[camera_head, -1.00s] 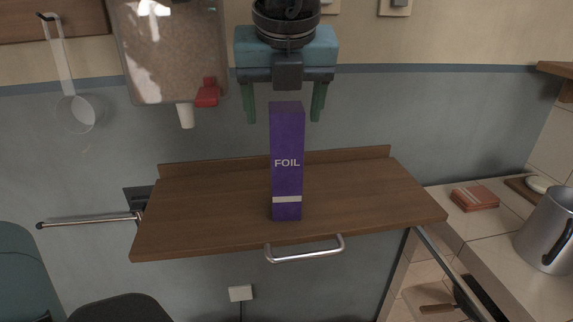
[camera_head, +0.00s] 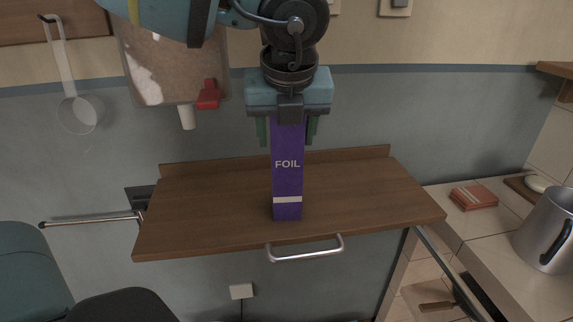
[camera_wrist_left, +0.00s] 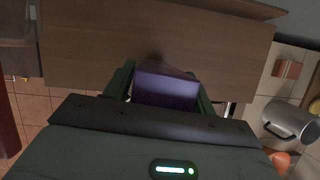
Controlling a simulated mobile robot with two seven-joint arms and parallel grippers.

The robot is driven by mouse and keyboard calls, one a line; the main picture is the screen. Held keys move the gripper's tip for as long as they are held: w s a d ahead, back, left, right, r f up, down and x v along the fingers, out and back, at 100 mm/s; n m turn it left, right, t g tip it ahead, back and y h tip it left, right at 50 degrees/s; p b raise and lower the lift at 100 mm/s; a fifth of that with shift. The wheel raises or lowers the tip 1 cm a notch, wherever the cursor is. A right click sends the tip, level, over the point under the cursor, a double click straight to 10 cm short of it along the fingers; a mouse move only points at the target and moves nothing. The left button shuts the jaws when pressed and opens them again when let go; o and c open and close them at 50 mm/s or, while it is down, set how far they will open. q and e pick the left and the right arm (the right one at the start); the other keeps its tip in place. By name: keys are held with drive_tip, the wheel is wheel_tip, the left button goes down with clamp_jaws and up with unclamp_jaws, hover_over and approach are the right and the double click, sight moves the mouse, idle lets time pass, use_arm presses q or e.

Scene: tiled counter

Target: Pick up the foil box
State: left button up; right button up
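The foil box (camera_head: 288,180) is tall, purple and upright on a wooden fold-down shelf (camera_head: 370,200) in the head view. It carries the word FOIL and a white band near its base. My left gripper (camera_head: 287,138) has come down over the box's top, with one green finger on each side. In the left wrist view, the box (camera_wrist_left: 166,88) lies between the two fingers of the gripper (camera_wrist_left: 165,85). The fingers look close to its sides, but I cannot tell whether they touch it. My right gripper is not in view.
A metal handle (camera_head: 305,250) sticks out from the shelf's front edge. A counter at the right holds a metal pot (camera_head: 548,232) and a reddish box (camera_head: 474,197). A ladle (camera_head: 75,110) hangs on the wall at the left. The shelf is clear around the foil box.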

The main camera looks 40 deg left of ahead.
use_arm(q)
drive_tip(key=c, duration=1.1)
